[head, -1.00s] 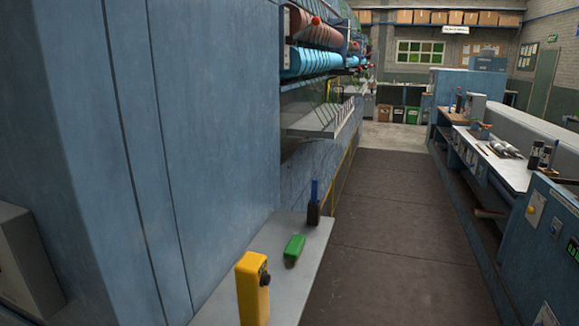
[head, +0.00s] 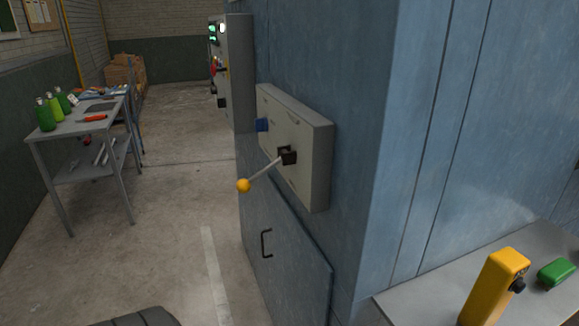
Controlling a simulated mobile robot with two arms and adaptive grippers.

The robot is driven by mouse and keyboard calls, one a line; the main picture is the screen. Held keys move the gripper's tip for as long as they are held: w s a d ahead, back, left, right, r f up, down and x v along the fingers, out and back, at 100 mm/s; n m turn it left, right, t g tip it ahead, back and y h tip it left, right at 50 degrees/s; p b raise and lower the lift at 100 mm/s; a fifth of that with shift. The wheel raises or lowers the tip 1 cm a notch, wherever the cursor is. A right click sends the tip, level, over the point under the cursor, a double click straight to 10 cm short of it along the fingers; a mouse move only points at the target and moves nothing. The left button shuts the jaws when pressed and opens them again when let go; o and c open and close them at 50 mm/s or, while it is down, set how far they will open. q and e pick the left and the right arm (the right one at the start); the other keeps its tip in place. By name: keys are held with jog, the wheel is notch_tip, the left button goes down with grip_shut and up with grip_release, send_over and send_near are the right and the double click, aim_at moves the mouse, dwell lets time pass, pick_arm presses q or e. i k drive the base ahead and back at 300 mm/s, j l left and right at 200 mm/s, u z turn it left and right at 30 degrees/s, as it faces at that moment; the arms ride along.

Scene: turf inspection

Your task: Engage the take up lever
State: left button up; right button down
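The take up lever (head: 265,171) is a thin metal rod with a yellow ball knob (head: 243,186) at its end. It comes out of a black pivot on a grey box (head: 305,175) fixed to the blue machine cabinet. The rod slopes down and to the left from the pivot. Neither gripper shows in the head view. A dark rounded shape at the bottom edge is cut off, and I cannot tell what it is.
A grey panel (head: 236,75) with lit displays stands beyond the lever box. A side table (head: 75,125) with green bottles stands at the left. A yellow device (head: 495,285) and a green object (head: 557,273) rest on a ledge at lower right. The floor left of the cabinet is clear.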

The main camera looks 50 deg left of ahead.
aim_at(244, 186)
jog(key=i+j+u, duration=0.1)
jog(key=u, duration=1.8)
jog(key=i+j, duration=0.05)
